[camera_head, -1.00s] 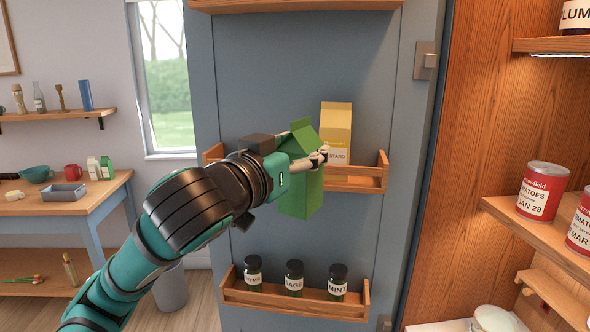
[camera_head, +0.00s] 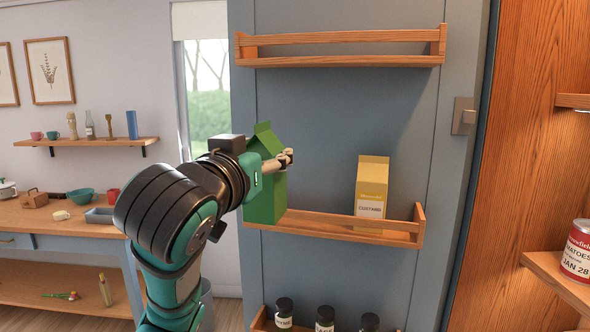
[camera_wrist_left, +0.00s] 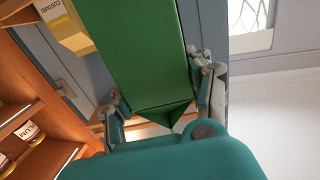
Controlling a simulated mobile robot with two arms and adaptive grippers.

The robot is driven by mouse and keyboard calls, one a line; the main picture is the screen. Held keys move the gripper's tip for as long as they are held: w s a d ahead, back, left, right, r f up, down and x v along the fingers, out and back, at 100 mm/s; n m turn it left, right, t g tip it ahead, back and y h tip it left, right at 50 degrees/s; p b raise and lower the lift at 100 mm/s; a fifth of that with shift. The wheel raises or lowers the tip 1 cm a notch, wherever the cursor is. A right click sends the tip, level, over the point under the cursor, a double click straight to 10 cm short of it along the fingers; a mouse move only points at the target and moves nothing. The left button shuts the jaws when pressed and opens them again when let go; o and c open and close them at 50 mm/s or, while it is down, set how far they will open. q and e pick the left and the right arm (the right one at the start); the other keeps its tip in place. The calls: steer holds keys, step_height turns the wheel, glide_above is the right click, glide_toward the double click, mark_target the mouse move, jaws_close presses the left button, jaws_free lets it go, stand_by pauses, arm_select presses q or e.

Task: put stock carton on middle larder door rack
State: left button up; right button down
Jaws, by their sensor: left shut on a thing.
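The green stock carton (camera_head: 264,186) is upright in my left gripper (camera_head: 279,160), which is shut on it. In the left wrist view the green carton (camera_wrist_left: 142,55) fills the middle, between the two fingers of the gripper (camera_wrist_left: 160,95). The middle larder door rack (camera_head: 335,226) is a wooden rack on the blue-grey door. The carton is at the rack's left end and hides that end. Its base shows in front of or beside the rack's rail; I cannot tell whether it touches. My right gripper is not in view.
A yellow custard carton (camera_head: 371,190) stands in the middle rack's right part, with free room to its left. An empty upper rack (camera_head: 340,38) is above. Spice jars (camera_head: 325,318) stand below. A shelf with a tomato can (camera_head: 578,250) is at right.

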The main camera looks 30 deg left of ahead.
arm_select(q)
steer(key=shift+w+a+f+b, duration=0.1)
steer(key=shift+w+b, duration=0.05)
steer(key=shift+w, duration=0.2)
steer(key=shift+w+a+f+b, duration=0.1)
steer(key=shift+w+b, duration=0.05)
steer(key=shift+w, duration=0.2)
steer(key=p, duration=0.5)
glide_above(299, 167)
steer(key=v, duration=0.5)
steer(key=shift+r, duration=0.2)
steer(key=shift+w+f+p, duration=0.2)
steer(key=shift+f, duration=0.4)
steer(key=shift+w+f+p, duration=0.2)
steer(key=shift+w+f, duration=0.05)
steer(key=shift+f, duration=0.35)
steer(key=shift+s+a+f+p, duration=0.1)
steer(key=shift+s+f+p, duration=0.05)
steer(key=shift+f, duration=0.3)
steer(key=shift+s+f+p, duration=0.1)
steer(key=shift+f+p, duration=0.05)
steer(key=shift+f, duration=0.3)
steer(key=f+p, duration=0.2)
steer(key=shift+w+f, duration=0.25)
steer(key=shift+f, duration=0.25)
steer(key=shift+f, duration=0.1)
